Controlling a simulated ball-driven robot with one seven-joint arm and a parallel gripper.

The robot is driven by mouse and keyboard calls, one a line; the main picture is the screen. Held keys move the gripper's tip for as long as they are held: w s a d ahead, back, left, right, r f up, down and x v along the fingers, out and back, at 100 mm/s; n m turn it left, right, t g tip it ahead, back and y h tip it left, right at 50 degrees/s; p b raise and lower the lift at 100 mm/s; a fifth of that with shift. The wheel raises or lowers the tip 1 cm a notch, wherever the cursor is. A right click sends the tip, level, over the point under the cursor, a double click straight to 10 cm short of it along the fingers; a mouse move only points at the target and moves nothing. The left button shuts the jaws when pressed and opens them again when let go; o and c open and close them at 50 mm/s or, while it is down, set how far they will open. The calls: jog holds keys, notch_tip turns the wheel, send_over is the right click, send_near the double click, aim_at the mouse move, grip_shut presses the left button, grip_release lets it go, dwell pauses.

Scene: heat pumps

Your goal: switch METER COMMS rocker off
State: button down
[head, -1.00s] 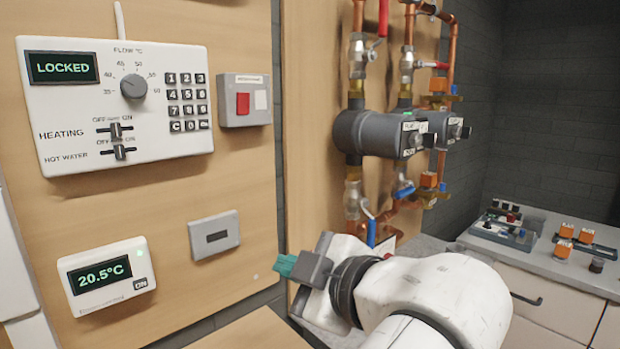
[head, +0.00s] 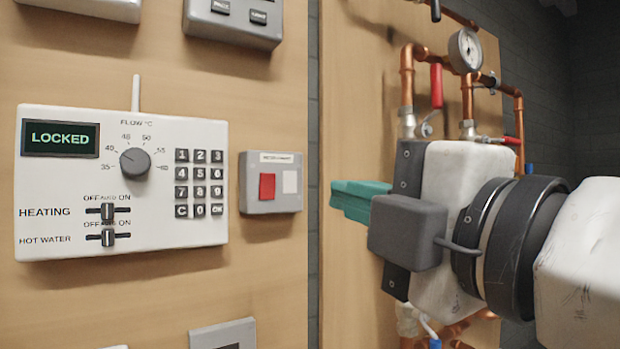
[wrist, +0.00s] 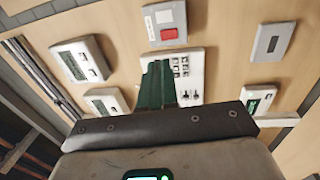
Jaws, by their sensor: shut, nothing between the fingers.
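The grey METER COMMS switch box (head: 270,205) is mounted on the wooden panel, right of the white heating controller, in the head view. Its label is too small to read with certainty. It has a red rocker half (head: 267,186) on the left and a white part (head: 290,181) on the right. In the wrist view the box (wrist: 165,20) is at the top centre, with its red part beside the white one. My gripper (head: 336,198) has teal fingers, closed together and empty. It is to the right of the box, pointing left, apart from it. In the wrist view the fingers (wrist: 157,84) point towards the panel below the box.
The white controller (head: 120,235) reads LOCKED and has a dial, keypad and two sliders. Copper pipes (head: 408,70) with a gauge (head: 465,50) and red valve handles are behind my arm. A grey box (head: 233,22) is above. Space before the switch box looks clear.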

aim_at(271, 172)
jog(key=w+p, duration=0.1)
jog(key=p, duration=0.3)
jog(key=w+a+r+p, duration=0.1)
jog(key=p, duration=0.3)
jog(key=shift+p, duration=0.35)
jog(key=shift+a+p, duration=0.2)
jog(key=shift+p, duration=0.8)
jog(key=x, duration=0.3)
jog(key=p+x, duration=0.1)
jog(key=x, duration=0.3)
jog(key=p+x, duration=0.1)
jog(key=x, duration=0.3)
jog(key=shift+w+a+f, duration=0.2)
jog(key=shift+w+f, duration=0.05)
jog(key=shift+p, duration=0.4)
